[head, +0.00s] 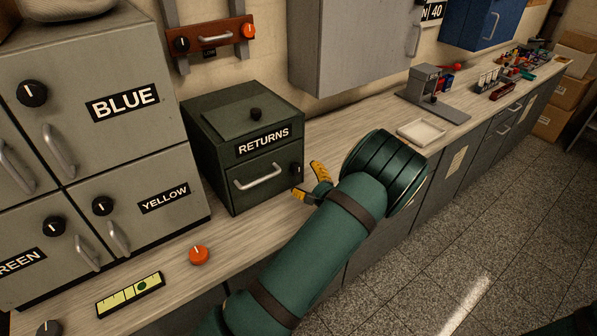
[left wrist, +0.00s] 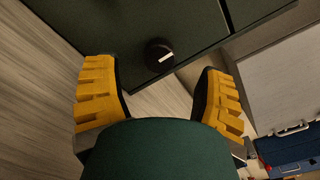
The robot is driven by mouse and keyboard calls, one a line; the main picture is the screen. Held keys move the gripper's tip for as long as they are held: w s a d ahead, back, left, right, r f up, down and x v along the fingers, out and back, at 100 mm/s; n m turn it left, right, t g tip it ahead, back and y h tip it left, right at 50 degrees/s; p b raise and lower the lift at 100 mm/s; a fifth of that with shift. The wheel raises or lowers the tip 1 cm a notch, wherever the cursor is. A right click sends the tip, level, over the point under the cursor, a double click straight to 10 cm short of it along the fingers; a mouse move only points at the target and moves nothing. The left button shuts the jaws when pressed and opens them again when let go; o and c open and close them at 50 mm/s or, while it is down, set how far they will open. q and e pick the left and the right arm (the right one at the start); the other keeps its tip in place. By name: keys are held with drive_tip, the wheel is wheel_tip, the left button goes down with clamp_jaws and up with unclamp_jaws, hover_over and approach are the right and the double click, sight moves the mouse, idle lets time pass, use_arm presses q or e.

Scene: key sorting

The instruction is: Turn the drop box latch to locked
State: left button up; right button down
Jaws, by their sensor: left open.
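The dark green drop box (head: 232,188) labelled RETURNS stands on the counter, with a front drawer handle and a black knob on its lid. Its latch is a small black knob (head: 296,169) at the right end of the front, partly hidden by a fingertip. In the left wrist view the latch (left wrist: 160,54) shows a white pointer line, slanted. My left gripper (head: 309,183) is open in front of the latch, its yellow fingertips on either side of the knob. In the left wrist view the knob lies just beyond the fingertips (left wrist: 157,72), with no contact visible. My right gripper is not in view.
Grey cabinets labelled BLUE (head: 75,100) and YELLOW (head: 150,215) stand left of the box. An orange knob (head: 199,255) and a yellow-green strip (head: 131,294) lie on the front counter. A white tray (head: 421,132) lies farther right. A grey cabinet (head: 345,45) hangs above.

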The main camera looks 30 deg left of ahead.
use_arm(q)
drive_tip(key=v, duration=0.7)
idle(0.4)
